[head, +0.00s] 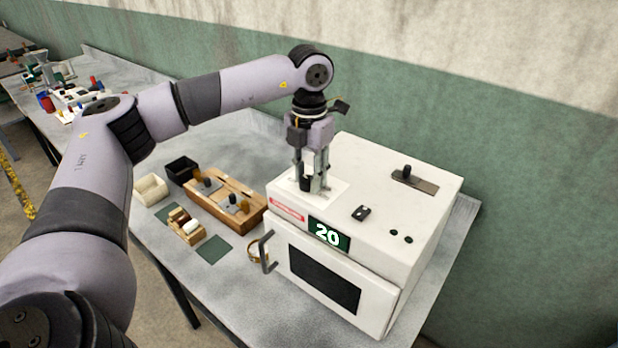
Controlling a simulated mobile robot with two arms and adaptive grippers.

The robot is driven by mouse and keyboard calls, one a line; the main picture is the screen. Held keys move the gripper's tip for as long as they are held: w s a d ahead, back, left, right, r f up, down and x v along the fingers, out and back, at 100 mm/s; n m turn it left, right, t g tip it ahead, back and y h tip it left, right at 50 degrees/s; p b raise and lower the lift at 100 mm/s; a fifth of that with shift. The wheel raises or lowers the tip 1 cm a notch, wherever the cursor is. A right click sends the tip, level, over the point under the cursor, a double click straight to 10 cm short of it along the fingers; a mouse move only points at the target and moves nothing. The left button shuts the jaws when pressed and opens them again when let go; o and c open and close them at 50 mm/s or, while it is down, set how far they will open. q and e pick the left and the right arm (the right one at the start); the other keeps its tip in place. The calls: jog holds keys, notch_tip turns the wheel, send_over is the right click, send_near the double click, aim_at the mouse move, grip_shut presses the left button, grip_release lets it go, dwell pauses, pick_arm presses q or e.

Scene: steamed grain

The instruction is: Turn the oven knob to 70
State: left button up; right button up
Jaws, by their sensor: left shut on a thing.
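The white oven (415,215) stands on the grey table, with its door closed and a dark window in front. Its green display (328,234) reads 20. My left gripper (313,187) points straight down over the left part of the oven's top. Its fingers are shut on a dark knob (306,184) that stands on a white plate there. The fingers hide most of the knob, and I cannot see any marking on it. My right gripper is not in view.
A wooden holder (250,217) with several tools, a black bin (181,170) and a white bin (150,188) stand left of the oven. The oven's door handle (266,252) sticks out in front. A green wall rises behind.

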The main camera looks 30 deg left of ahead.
pick_arm(q)
jog(key=m+b, duration=0.2)
jog(key=m, duration=0.2)
jog(key=shift+d+f+m, duration=0.1)
jog(key=shift+m, duration=0.2)
jog(key=shift+m+b, duration=0.65)
jog(key=shift+m, duration=1.55)
jog(key=o, duration=1.1)
jog(key=shift+s, duration=0.1)
jog(key=shift+o, duration=0.2)
notch_tip(320, 180, up, 12)
